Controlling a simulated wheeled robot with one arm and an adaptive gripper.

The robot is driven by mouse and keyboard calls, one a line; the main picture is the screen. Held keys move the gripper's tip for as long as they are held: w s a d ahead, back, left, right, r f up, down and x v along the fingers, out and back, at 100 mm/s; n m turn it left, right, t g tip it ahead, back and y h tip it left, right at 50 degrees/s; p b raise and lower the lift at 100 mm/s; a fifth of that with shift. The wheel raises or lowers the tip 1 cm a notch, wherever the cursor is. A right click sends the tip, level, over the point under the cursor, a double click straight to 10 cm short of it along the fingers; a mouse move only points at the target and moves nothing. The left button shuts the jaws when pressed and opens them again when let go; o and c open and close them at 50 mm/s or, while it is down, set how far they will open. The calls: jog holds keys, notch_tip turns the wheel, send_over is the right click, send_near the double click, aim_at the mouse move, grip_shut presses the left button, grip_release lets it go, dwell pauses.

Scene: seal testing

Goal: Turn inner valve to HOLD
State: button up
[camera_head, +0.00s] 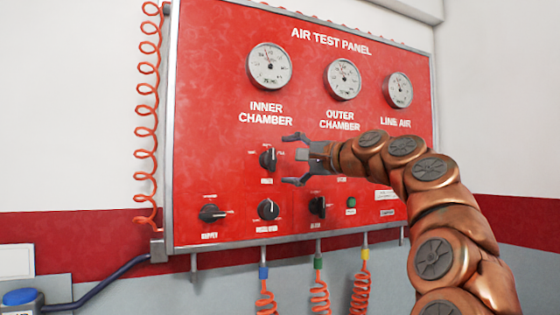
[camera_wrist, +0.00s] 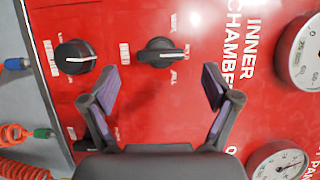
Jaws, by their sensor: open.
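The inner valve (camera_head: 268,159) is a black knob on the red air test panel, below the INNER CHAMBER label. Its handle stands about vertical on the panel. In the wrist view, which is turned sideways, the same knob (camera_wrist: 160,52) lies above the gap between my fingertips, its handle along the picture's width. My gripper (camera_head: 291,160) is open and empty, facing the knob from the right. Its fingers spread above and below the knob's height in the head view. The wrist view shows both fingers (camera_wrist: 161,84) apart from the knob.
The regulator knob (camera_head: 268,209) sits below the inner valve, the supply knob (camera_head: 210,213) at lower left. Another black knob (camera_head: 317,206) and a green button (camera_head: 351,202) sit below my gripper. Gauges (camera_head: 269,66) line the top. Coiled hoses (camera_head: 319,295) hang under the panel.

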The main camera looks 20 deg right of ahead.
jog(key=shift+v, duration=2.95)
